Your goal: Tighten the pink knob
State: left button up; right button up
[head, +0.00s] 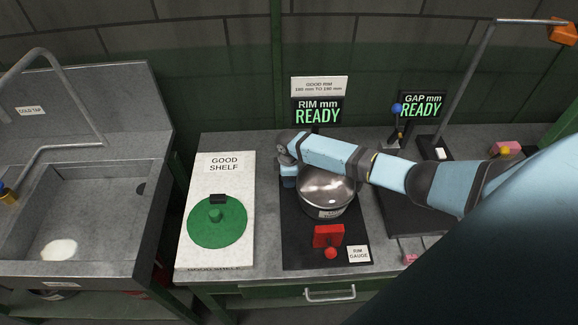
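No thing is plainly recognisable as the pink knob. A small pink piece (410,258) sits at the front right of the counter, by the dark mat's front edge. A pink block (506,148) with a yellow-orange ball on top stands at the back right. My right arm reaches in from the right across the counter. My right gripper (288,179) points down at the left side of the shiny steel pot (327,190). Its fingertips are small and partly hidden, so I cannot tell whether it touches the pot. My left gripper is out of view.
The pot stands on a black rim gauge (293,240) with a red block and ball (328,238) in front. A sink (75,215) is left. Two displays (317,113) (422,106) read READY.

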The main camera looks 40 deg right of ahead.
jog(key=shift+w+d+r, duration=0.45)
jog(key=shift+w+d, duration=0.1)
jog(key=shift+w, duration=0.05)
jog(key=c, duration=0.5)
jog(key=shift+o, duration=0.4)
jog(key=m, duration=0.3)
jog(key=shift+d+f+m, duration=0.1)
jog(key=shift+f+m, duration=0.05)
jog(key=shift+m, duration=0.25)
jog(key=m, duration=0.3)
jog(key=shift+c, duration=0.2)
jog(key=m, duration=0.3)
jog(key=shift+w+f+m, duration=0.1)
jog(key=shift+w+m, duration=0.05)
jog(key=shift+m, duration=0.15)
jog(key=m, duration=0.4)
jog(key=shift+f, duration=0.1)
grip_shut()
jog(key=o, duration=1.1)
grip_release()
jog(key=shift+f, duration=0.1)
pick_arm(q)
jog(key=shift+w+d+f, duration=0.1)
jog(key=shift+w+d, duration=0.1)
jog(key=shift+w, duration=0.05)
pick_arm(e)
jog(key=shift+o, duration=0.3)
jog(key=shift+s+f, duration=0.15)
jog(key=shift+s, duration=0.05)
